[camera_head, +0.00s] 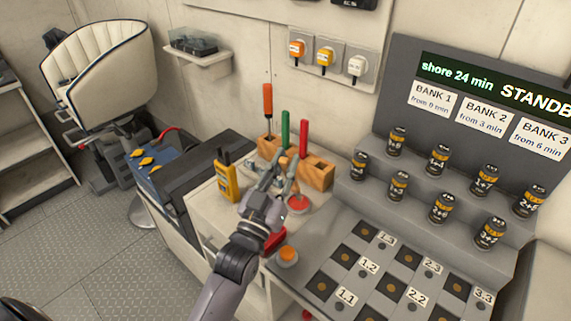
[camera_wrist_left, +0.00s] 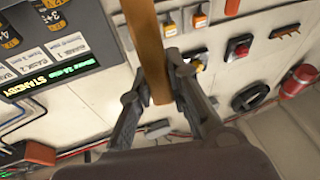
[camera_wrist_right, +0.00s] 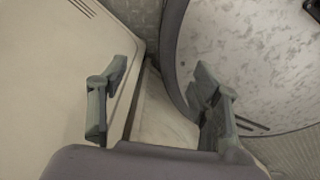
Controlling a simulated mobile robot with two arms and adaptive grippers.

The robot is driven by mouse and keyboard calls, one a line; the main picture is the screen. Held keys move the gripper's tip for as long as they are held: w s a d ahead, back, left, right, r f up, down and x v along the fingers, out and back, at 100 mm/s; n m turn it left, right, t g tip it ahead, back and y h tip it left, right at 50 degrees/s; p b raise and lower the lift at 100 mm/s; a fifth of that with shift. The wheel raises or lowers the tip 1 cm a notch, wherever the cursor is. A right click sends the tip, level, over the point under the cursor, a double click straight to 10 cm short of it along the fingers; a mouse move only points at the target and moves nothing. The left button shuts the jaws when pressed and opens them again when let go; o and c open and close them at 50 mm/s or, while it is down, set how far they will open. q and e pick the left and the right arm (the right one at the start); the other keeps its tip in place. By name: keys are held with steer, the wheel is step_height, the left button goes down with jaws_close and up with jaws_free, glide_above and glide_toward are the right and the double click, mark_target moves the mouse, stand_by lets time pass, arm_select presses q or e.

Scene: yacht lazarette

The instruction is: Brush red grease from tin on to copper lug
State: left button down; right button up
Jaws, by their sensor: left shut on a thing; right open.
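My left gripper (camera_head: 280,182) is over the pale bench top in front of the tool rack. It is shut on a narrow wooden piece, seemingly the brush handle (camera_wrist_left: 151,45), which stands between its fingers in the left wrist view. The brush's bristles are not visible. A small round tin with red content (camera_head: 298,205) sits on the bench just right of and below the fingertips. Whether the brush touches it cannot be told. I cannot make out the copper lug with certainty. My right gripper (camera_wrist_right: 158,92) is open and empty.
The wooden rack (camera_head: 318,173) holds tools with orange, green and red handles. A yellow meter (camera_head: 228,182) stands to its left. Yellow pieces (camera_head: 147,158) lie on a blue surface further left. Dark cylindrical cells (camera_head: 398,184) stand on grey steps at right, above a slotted panel (camera_head: 375,285).

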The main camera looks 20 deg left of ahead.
steer(key=shift+a, duration=0.7)
arm_select(q)
steer(key=shift+f, duration=0.35)
arm_select(e)
steer(key=shift+d+f, duration=0.2)
steer(key=shift+d, duration=0.3)
arm_select(q)
steer(key=shift+f+b, duration=0.25)
steer(key=shift+b, duration=0.1)
arm_select(e)
steer(key=shift+f, duration=0.15)
arm_select(q)
step_height(320, 180, up, 2)
steer(key=shift+r+p, duration=0.25)
steer(key=shift+p, duration=1)
step_height(320, 180, up, 5)
steer(key=p, duration=0.4)
steer(key=shift+f+p, duration=0.1)
steer(key=shift+p, duration=0.25)
arm_select(e)
step_height(320, 180, up, 7)
steer(key=shift+a, duration=0.2)
arm_select(q)
steer(key=shift+f, duration=0.1)
arm_select(e)
steer(key=shift+d, duration=0.15)
